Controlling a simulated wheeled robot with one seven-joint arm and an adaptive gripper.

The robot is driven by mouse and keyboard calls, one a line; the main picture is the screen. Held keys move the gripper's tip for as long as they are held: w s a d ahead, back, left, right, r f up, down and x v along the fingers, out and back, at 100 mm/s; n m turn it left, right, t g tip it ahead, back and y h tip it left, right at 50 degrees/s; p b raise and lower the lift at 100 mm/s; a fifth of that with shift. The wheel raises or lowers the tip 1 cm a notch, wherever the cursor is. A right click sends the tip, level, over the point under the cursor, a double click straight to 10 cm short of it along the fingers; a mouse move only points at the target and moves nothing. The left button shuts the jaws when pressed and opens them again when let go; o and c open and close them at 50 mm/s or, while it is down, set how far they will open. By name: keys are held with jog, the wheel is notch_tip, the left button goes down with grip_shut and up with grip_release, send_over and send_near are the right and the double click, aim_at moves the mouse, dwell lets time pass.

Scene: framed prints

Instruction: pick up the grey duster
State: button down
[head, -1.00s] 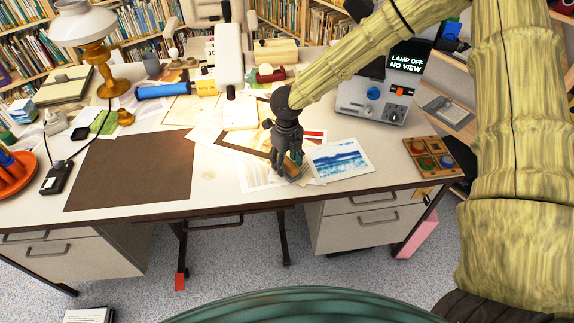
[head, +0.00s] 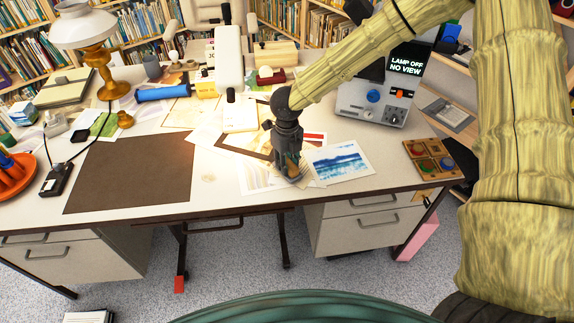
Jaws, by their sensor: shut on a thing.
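My gripper (head: 287,160) points down over the front middle of the desk, among loose prints. It is shut on the grey duster (head: 293,174), a small thing with a brownish part between the fingers and pale grey strands below. The fingers hide much of the duster. I cannot tell whether its strands touch the papers under it.
A blue seascape print (head: 340,160) lies just right of my gripper. A wooden tray with coloured discs (head: 432,158) is farther right. A grey device with a screen (head: 372,100) stands behind.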

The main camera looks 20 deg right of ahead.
notch_tip(320, 180, up, 2)
jog(key=shift+r, duration=0.15)
jog(key=s+a+r+b, duration=0.1)
jog(key=s, duration=0.6)
jog(key=s+a+b, duration=0.2)
jog(key=s, duration=0.6)
jog(key=shift+s+a+r, duration=0.3)
jog(key=shift+r, duration=0.1)
jog(key=c, duration=1.9)
grip_release()
jog(key=shift+c, duration=0.9)
